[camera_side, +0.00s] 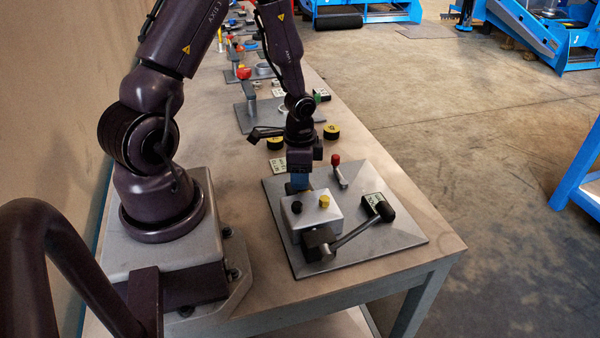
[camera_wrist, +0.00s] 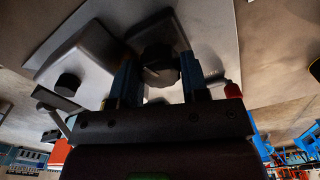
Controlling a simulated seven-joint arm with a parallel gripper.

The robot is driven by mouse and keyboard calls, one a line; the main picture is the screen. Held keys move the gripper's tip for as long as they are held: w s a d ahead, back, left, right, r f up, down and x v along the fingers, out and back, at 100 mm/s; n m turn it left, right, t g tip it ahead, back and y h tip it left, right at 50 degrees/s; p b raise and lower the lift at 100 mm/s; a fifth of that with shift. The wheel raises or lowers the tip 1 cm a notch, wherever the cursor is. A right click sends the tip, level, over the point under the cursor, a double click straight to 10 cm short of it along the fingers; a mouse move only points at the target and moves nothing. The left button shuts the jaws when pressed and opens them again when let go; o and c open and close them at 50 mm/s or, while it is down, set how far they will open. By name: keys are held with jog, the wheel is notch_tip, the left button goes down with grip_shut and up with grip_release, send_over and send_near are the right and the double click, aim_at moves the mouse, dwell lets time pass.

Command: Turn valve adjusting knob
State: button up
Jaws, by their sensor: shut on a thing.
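In the wrist view a dark ridged round knob (camera_wrist: 160,66) sits between the two blue fingers of my gripper (camera_wrist: 158,78). The fingers are shut on its sides. In the side view my gripper (camera_side: 299,181) points down at the back of a grey box (camera_side: 322,215) on a metal plate (camera_side: 390,240). The gripped knob is hidden there behind the fingers and box.
A black-ended lever (camera_side: 352,234) extends right from the box front. A red-tipped lever (camera_side: 340,172) stands close to the right of my gripper. Black-and-yellow round pieces (camera_side: 331,132) and further fixtures lie behind. The plate's right corner is clear.

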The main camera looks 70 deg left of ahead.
jog(key=shift+n, duration=1.9)
jog(key=o, duration=0.6)
jog(key=shift+o, duration=0.2)
jog(key=shift+r, duration=0.15)
notch_tip(320, 180, up, 13)
jog(key=shift+s+n, duration=0.1)
jog(key=shift+n, duration=0.2)
